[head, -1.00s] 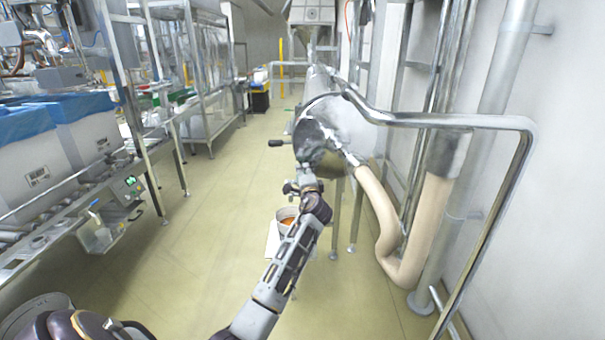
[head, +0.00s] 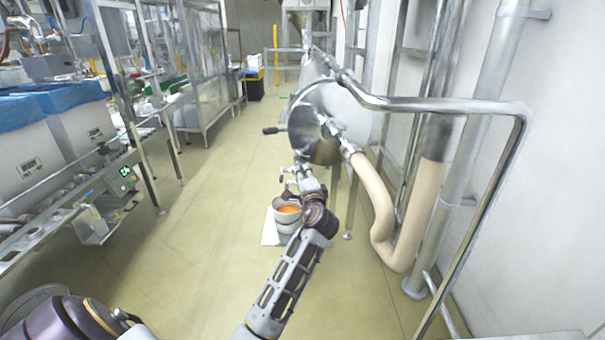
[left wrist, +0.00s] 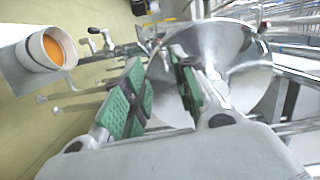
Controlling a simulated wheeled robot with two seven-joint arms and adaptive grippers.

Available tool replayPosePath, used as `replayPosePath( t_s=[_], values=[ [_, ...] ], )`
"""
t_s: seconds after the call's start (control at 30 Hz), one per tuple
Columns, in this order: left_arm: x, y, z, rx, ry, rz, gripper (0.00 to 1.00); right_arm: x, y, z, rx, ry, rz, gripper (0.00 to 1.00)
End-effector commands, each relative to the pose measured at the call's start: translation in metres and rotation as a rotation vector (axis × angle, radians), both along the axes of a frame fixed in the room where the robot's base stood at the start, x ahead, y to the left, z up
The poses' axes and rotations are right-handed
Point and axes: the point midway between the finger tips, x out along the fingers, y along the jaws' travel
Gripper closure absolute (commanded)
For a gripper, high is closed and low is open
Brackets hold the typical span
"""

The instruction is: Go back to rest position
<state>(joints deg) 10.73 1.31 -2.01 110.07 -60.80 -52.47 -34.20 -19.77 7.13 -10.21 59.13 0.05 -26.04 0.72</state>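My left arm reaches forward in the head view, with its left gripper (head: 301,176) just in front of and below the round end of a steel cylinder vessel (head: 312,122). In the left wrist view the two green-padded fingers (left wrist: 160,68) stand apart with a gap between them. I see nothing held between them. A steel valve fitting and the shiny vessel end (left wrist: 222,50) show beyond the fingertips. My right gripper is not in view.
A white bucket with orange contents (head: 288,210) stands beside the left gripper, below the vessel. A beige hose (head: 380,215) and a bent steel pipe rail (head: 450,104) are at right. Blue-lined boxes (head: 75,115) stand at left. The yellowish floor (head: 190,240) between is clear.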

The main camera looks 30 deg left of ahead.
Motion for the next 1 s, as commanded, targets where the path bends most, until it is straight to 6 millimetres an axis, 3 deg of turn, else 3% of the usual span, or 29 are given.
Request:
replayPosePath(
  t_s=[0.67, 0.87, 1.0],
  values=[
    [-0.001, -0.002, -0.002, -0.002, 0.003, -0.003, 0.72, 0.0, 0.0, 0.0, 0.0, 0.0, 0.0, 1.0],
    [0.008, -0.008, -0.032, -0.028, 0.038, -0.038, 0.72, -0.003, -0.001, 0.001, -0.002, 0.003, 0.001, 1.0],
    [0.018, -0.019, -0.079, -0.076, 0.093, -0.087, 0.72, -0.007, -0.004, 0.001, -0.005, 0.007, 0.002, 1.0]
  ],
)
